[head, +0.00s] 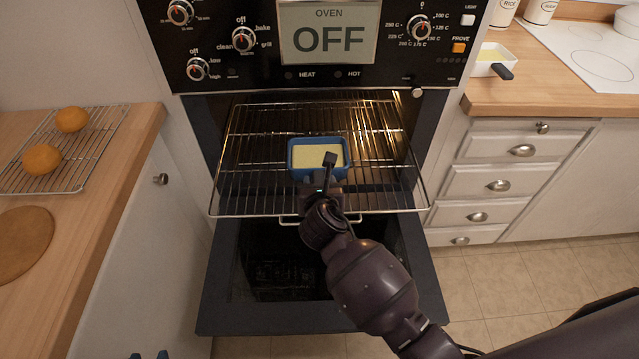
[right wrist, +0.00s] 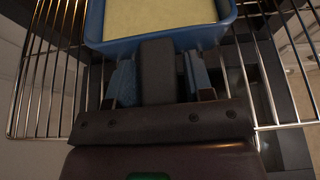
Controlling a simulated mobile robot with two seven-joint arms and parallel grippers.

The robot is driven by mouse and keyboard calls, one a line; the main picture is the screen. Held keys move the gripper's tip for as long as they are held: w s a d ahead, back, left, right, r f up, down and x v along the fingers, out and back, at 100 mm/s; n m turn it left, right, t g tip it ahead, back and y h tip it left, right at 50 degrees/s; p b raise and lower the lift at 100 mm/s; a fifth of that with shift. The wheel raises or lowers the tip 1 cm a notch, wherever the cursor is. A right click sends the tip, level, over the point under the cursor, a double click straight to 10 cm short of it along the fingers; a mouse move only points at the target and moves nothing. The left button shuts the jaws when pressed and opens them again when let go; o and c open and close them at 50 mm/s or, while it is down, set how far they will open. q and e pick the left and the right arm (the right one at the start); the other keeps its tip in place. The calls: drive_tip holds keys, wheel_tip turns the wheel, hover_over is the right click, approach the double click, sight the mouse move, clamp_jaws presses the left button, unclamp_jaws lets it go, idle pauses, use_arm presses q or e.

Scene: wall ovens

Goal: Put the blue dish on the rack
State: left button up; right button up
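The blue dish (head: 303,154), filled with something pale yellow, sits upright on the pulled-out wire oven rack (head: 250,183). In the right wrist view the dish (right wrist: 95,30) is at the top, with its dark handle (right wrist: 157,70) pointing towards me. My right gripper (right wrist: 158,82) has one finger on each side of this handle, with visible gaps, so it is open around it. In the head view the right gripper (head: 322,184) is at the dish's near side, partly hidden by its own wrist. My left gripper (head: 149,356) barely shows at the bottom left, its two tips apart.
A wire cooling rack (head: 88,145) with two oranges (head: 42,159) lies on the left counter, beside a round wooden board (head: 22,243). The oven door (head: 222,300) is open below. A white dish (head: 490,58) with a dark handle stands on the right counter.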

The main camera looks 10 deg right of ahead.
drive_tip(key=shift+o, duration=0.7)
drive_tip(key=shift+r, duration=0.1)
use_arm(q)
drive_tip(key=s+r+p, duration=0.1)
drive_tip(key=p, duration=0.1)
drive_tip(key=shift+a+r+p, duration=0.15)
drive_tip(key=shift+p, duration=0.2)
use_arm(e)
drive_tip(key=v, duration=1.2)
